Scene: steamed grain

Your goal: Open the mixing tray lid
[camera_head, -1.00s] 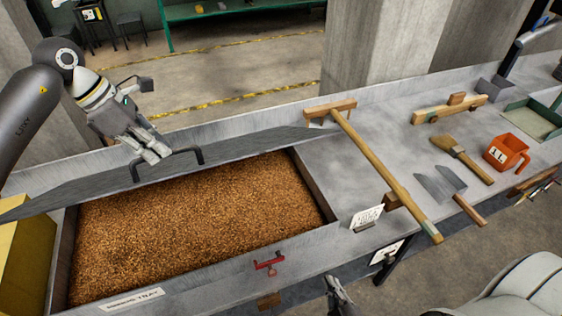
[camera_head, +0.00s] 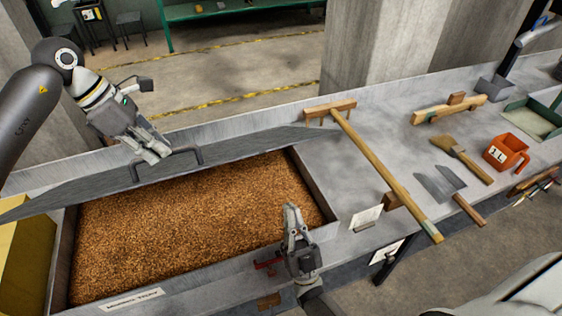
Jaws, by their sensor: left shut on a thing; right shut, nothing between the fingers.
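The mixing tray (camera_head: 318,170) is full of brown grain (camera_head: 190,225). Its grey lid (camera_head: 85,192) is tilted up along the tray's far side, so the grain shows. My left gripper (camera_head: 160,157) is shut on the lid's black handle (camera_head: 192,150), at the handle's left part. My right gripper (camera_head: 291,208) is shut and empty, over the tray's front right rim. It partly hides the red latch (camera_head: 267,263) on the front wall.
A wooden rake (camera_head: 385,180) lies across the bench right of the tray. Further right are a brush (camera_head: 460,158), scrapers (camera_head: 440,186), an orange measuring cup (camera_head: 507,152) and a green tray (camera_head: 540,122). A white sign (camera_head: 366,217) stands near the front edge. A yellow box (camera_head: 25,255) is at the left.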

